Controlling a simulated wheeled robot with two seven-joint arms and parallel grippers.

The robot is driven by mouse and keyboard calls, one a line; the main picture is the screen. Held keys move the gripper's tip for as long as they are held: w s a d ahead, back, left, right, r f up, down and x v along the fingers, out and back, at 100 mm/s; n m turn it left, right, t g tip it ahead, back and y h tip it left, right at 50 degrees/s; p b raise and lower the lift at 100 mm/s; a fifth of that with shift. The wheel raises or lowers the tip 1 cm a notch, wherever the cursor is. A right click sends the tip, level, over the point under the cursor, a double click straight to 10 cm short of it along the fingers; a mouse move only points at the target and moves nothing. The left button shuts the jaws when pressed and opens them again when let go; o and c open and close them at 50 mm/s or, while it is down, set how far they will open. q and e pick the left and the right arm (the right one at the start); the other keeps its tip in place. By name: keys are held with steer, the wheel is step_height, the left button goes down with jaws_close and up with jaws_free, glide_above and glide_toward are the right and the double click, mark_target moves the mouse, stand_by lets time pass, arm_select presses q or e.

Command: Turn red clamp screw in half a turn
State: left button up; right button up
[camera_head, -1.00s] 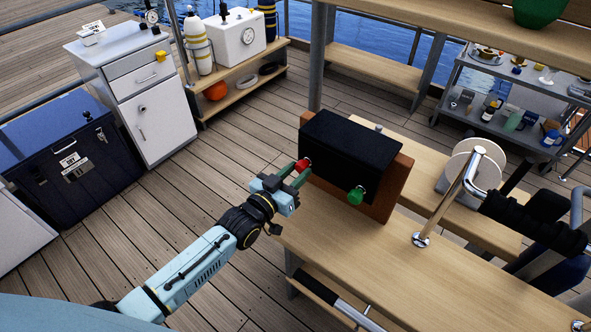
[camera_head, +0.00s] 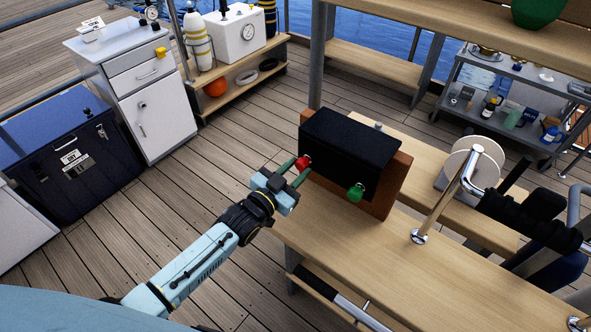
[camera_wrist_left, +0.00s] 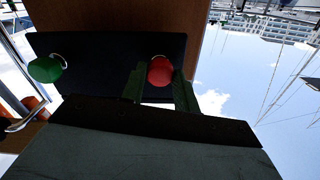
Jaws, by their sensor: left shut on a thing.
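The red clamp screw (camera_head: 303,162) is a round red knob on the left part of the front of a black block (camera_head: 350,140). It also shows in the left wrist view (camera_wrist_left: 160,71). My left gripper (camera_head: 295,171) has its two dark green fingers on either side of the red knob and is shut on it; its fingers also show in the left wrist view (camera_wrist_left: 159,84). A green knob (camera_head: 356,192) sits on the right part of the same face, apart from the gripper. It shows at the left in the left wrist view (camera_wrist_left: 45,69). My right gripper is not in view.
The black block stands against a brown board (camera_head: 396,185) on a wooden bench (camera_head: 440,270). A steel post (camera_head: 440,205) and a pale disc (camera_head: 465,165) stand to the right. A white cabinet (camera_head: 150,115) stands at the left. Deck floor around my left arm is clear.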

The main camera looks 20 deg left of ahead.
arm_select(q)
steer(key=o, duration=1)
steer(key=shift+c, duration=0.2)
steer(key=shift+s, duration=0.15)
steer(key=v, duration=1.3)
steer(key=s+a+f+n+g+y+b, duration=0.15)
steer(key=s+f, duration=0.25)
steer(key=f, duration=0.6)
steer(key=s+a+f+g+y+b, duration=0.1)
steer(key=s+a+f+g+y, duration=0.15)
steer(key=f, duration=0.75)
steer(key=s+a+f+n+g+y+b, duration=0.1)
steer(key=s+f+g, duration=0.25)
steer(key=f, duration=0.65)
steer(key=s+f+g+b, duration=0.1)
steer(key=s+f+g, duration=0.3)
steer(key=s+f, duration=0.4)
steer(key=s+f+n+g+y+b, duration=0.1)
steer(key=s+f+g, duration=0.3)
steer(key=s+f, duration=0.5)
steer(key=s, duration=0.9)
steer(key=shift+s+d, duration=0.25)
steer(key=shift+s, duration=0.1)
